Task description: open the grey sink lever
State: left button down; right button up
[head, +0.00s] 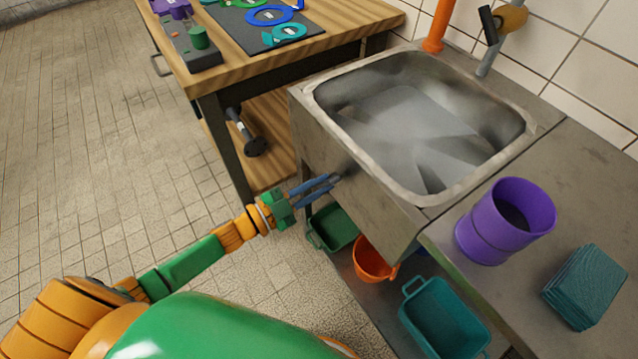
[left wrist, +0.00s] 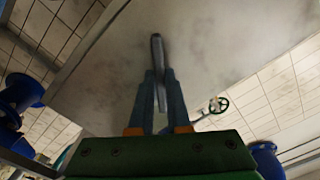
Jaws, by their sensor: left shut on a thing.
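The steel sink (head: 335,140) stands right of centre in the head view, with its basin at the top and a plain front panel. The grey sink lever (left wrist: 157,50) is a slim rod that juts from this panel in the left wrist view. My left gripper (head: 330,182) is at the front panel, below the basin rim. Its blue fingers are shut on the lever, one on each side, as the left wrist view (left wrist: 159,80) shows. In the head view the fingers largely hide the lever. My right gripper is in neither view.
A wooden table (head: 290,45) stands left of the sink. A purple pot (head: 480,225) and a teal stack (head: 585,287) sit on the counter at right. Green (head: 333,228), orange (head: 372,263) and teal (head: 445,322) containers lie below. The tiled floor at left is clear.

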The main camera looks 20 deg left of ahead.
pick_arm(q)
jog(key=c, duration=0.9)
grip_release()
jog(key=v, duration=0.7)
jog(key=shift+s, duration=0.1)
